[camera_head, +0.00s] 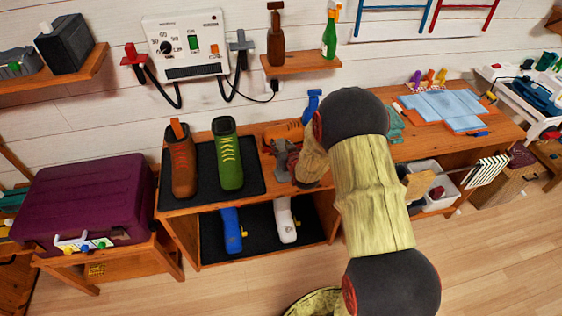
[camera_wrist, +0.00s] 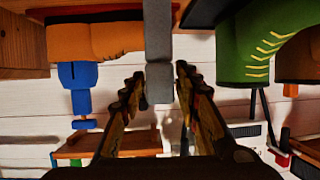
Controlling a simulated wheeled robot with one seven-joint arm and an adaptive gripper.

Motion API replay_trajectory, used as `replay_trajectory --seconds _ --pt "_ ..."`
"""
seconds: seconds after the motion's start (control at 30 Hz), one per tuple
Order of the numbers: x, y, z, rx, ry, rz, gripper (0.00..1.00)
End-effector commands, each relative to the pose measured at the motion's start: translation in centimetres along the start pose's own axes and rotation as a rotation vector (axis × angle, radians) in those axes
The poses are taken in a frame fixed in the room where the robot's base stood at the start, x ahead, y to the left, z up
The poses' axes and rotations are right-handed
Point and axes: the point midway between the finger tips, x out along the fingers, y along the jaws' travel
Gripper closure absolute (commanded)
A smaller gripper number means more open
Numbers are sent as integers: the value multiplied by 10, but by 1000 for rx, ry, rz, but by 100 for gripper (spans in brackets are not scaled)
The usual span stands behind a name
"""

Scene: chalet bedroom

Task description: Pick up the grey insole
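The grey insole (camera_wrist: 158,45) shows in the wrist view as a narrow upright grey strip, seen nearly edge-on. My gripper (camera_wrist: 161,78) is open, with one dark, jagged finger on each side of the insole's near end. The gaps are small, and I cannot tell whether a finger touches it. In the head view my gripper (camera_head: 284,160) is low over the bench top, just right of the black mat.
A green boot (camera_head: 228,155) and a brown boot (camera_head: 181,165) stand on the black mat (camera_head: 205,170) to the left. An orange shoe (camera_head: 284,131) is close behind my gripper. A purple case (camera_head: 85,205) is farther left.

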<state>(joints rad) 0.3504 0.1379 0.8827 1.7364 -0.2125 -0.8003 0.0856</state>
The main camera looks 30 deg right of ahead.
Motion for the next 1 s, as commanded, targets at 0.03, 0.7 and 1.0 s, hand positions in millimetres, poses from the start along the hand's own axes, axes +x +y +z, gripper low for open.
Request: replay_trajectory --seconds 0.03,0.7,1.0 --pt "0 0 0 0 0 0 72" --pt "0 0 0 0 0 0 100" --pt "-3 0 -8 0 1 0 100"
